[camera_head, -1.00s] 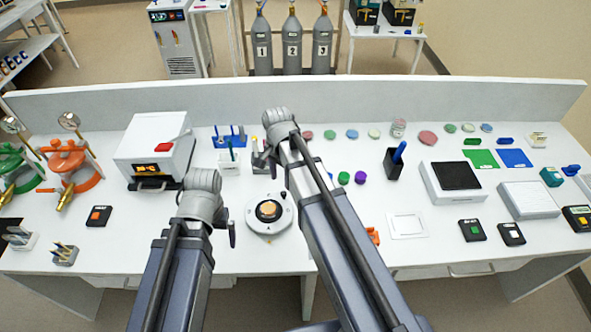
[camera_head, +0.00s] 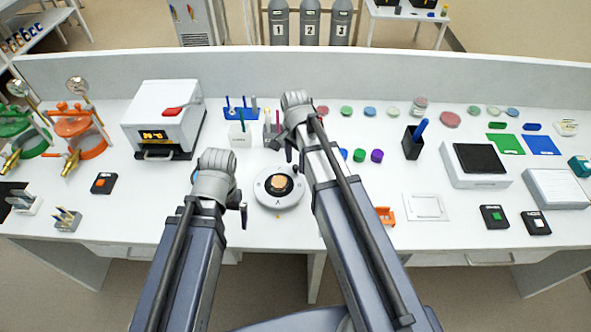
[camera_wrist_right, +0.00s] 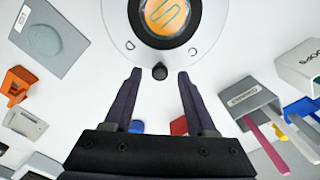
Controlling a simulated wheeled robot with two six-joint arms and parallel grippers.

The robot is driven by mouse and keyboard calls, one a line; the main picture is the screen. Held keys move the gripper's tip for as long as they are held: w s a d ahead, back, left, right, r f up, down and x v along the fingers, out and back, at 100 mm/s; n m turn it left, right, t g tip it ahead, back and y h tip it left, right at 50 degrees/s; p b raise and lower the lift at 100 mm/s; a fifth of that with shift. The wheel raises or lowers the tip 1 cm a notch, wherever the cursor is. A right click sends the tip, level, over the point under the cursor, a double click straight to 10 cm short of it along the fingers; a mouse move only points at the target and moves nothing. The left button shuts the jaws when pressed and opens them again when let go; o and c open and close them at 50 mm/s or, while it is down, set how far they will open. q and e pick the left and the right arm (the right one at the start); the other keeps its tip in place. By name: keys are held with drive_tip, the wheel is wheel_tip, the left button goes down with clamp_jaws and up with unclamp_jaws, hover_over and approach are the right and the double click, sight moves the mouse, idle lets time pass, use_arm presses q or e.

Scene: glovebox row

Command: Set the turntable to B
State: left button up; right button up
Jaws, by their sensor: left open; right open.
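The turntable (camera_head: 279,187) is a round white disc with an orange-and-black centre, on the bench in front of me. In the right wrist view its disc (camera_wrist_right: 113,28) fills the top, with letters D and C showing on the near rim and a small dark knob (camera_wrist_right: 160,72) between them. My right gripper (camera_wrist_right: 158,76) is open, its fingertips on either side of the knob with gaps. In the head view my right arm reaches to the back of the turntable. My left gripper (camera_head: 243,214) is open, left of the turntable and apart from it; its fingers are barely visible.
A white oven-like box (camera_head: 163,120) stands at the left back. A blue rack (camera_head: 241,113) and grey holder (camera_head: 272,128) stand behind the turntable. Coloured caps (camera_head: 359,155) and an orange piece (camera_head: 385,215) lie to its right. Bare bench lies around the turntable's front.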

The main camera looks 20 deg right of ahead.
drive_tip(key=shift+f, duration=0.6)
drive_tip(key=shift+r, duration=0.1)
clamp_jaws()
idle(1.0)
